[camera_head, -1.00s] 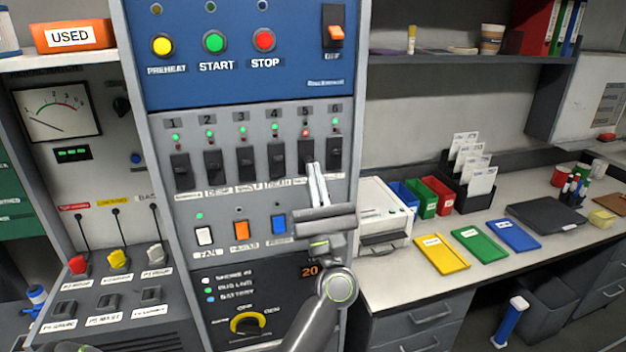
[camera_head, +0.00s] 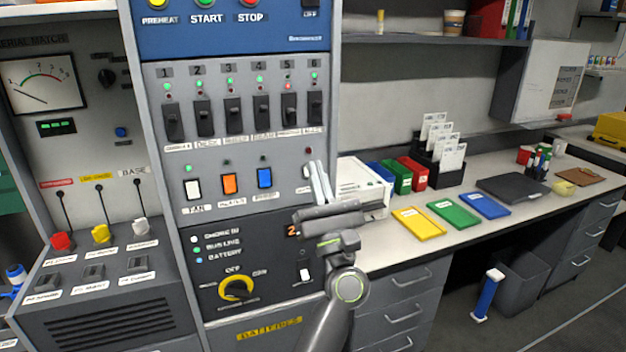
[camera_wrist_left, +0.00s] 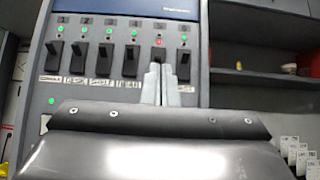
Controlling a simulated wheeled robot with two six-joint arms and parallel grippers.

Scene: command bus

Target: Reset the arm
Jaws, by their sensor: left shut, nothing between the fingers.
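My left gripper (camera_head: 319,182) stands in front of the grey panel, below and to the right of the numbered switches, with its pale fingers together and nothing between them. In the left wrist view its fingertips (camera_wrist_left: 160,78) point up and overlap the area below switch 5. Black switch 5 (camera_head: 290,108) has a red light above it. The neighbouring switches, such as switch 6 (camera_head: 315,106), show green lights. In the head view, a gap shows between the fingers and the switch row. My right gripper is in neither view.
Below the switches are white, orange and blue rockers (camera_head: 230,184) and a yellow-ringed knob (camera_head: 236,288). A console with red, yellow and white levers (camera_head: 100,233) stands at left. At right, a desk (camera_head: 400,246) holds a white printer, folders and coloured trays.

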